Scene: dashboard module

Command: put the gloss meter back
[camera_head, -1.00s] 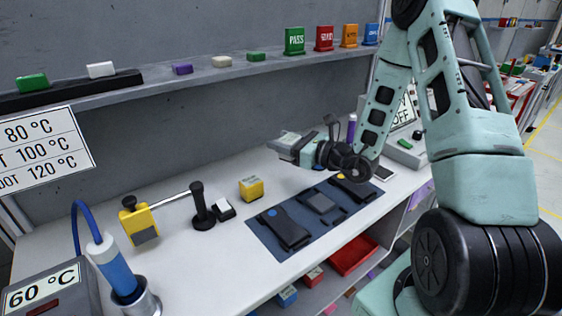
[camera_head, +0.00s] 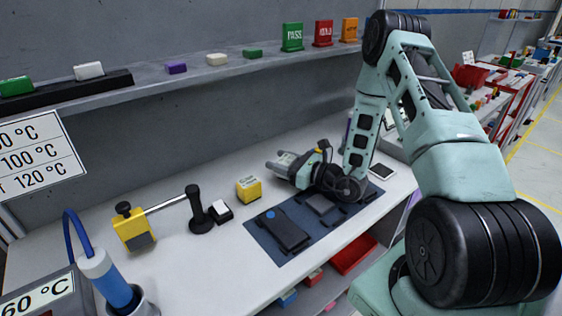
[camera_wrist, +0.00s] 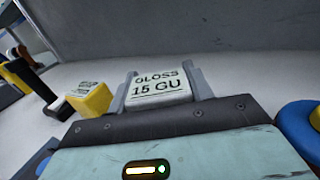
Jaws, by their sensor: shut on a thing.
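My gripper (camera_head: 280,165) is shut on a pale block, the gloss meter (camera_wrist: 158,87). In the wrist view its face reads "GLOSS 15 GU" between the two grey fingers. In the head view the gripper is low over the bench, at the back edge of the dark blue mat (camera_head: 261,241) and right of a yellow box (camera_head: 248,190). I cannot tell whether the meter touches the bench. The mat has a dark device with a blue dot (camera_head: 284,232) at its left and a grey square area (camera_head: 320,204) in its middle. My arm hides the mat's right part.
A black post (camera_head: 200,212) with a rod and a yellow clamp block (camera_head: 133,228) stands left. A white-topped black block (camera_head: 221,211) lies beside the post. The yellow box also shows in the wrist view (camera_wrist: 95,98). The shelf (camera_head: 210,72) overhangs the back.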

